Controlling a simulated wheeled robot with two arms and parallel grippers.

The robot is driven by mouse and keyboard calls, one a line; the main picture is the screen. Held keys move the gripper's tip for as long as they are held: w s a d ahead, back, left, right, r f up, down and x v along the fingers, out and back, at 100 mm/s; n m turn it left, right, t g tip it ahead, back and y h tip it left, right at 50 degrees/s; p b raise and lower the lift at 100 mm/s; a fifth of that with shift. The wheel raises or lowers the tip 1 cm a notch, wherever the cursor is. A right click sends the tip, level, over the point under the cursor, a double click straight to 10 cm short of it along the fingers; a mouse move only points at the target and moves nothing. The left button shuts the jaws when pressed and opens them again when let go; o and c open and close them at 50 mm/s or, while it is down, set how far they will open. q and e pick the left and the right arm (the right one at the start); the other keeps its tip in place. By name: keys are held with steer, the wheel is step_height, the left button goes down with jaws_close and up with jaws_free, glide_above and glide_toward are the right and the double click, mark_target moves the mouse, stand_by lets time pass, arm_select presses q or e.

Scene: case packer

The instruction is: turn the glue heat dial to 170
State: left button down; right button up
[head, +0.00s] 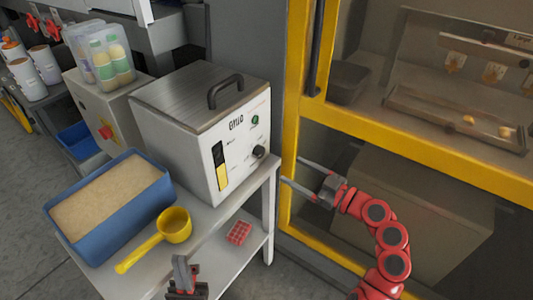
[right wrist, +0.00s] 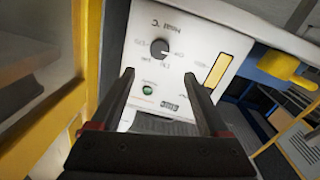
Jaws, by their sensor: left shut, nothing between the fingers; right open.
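The glue unit (head: 200,130) is a white-grey box with a dark handle on its lid, standing on a grey table. Its heat dial (head: 259,152) is a dark round knob at the right of the front panel. In the right wrist view the dial (right wrist: 159,48) lies ahead of the fingers, with numbers around it too small to read surely. My right gripper (head: 292,172) is open and empty, right of the panel and apart from the dial; its fingers (right wrist: 160,100) frame the panel below the dial. My left gripper (head: 182,270) is shut and empty at the bottom, in front of the table.
A yellow-framed machine (head: 291,100) stands close on the right. A green lamp (right wrist: 147,90) is on the panel.

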mark_target(262, 153)
steer(key=p+x, duration=0.1)
steer(key=x, duration=0.9)
steer(key=shift+w+a, duration=0.2)
steer(key=shift+a, duration=0.05)
steer(key=shift+c, duration=0.2)
jaws_close()
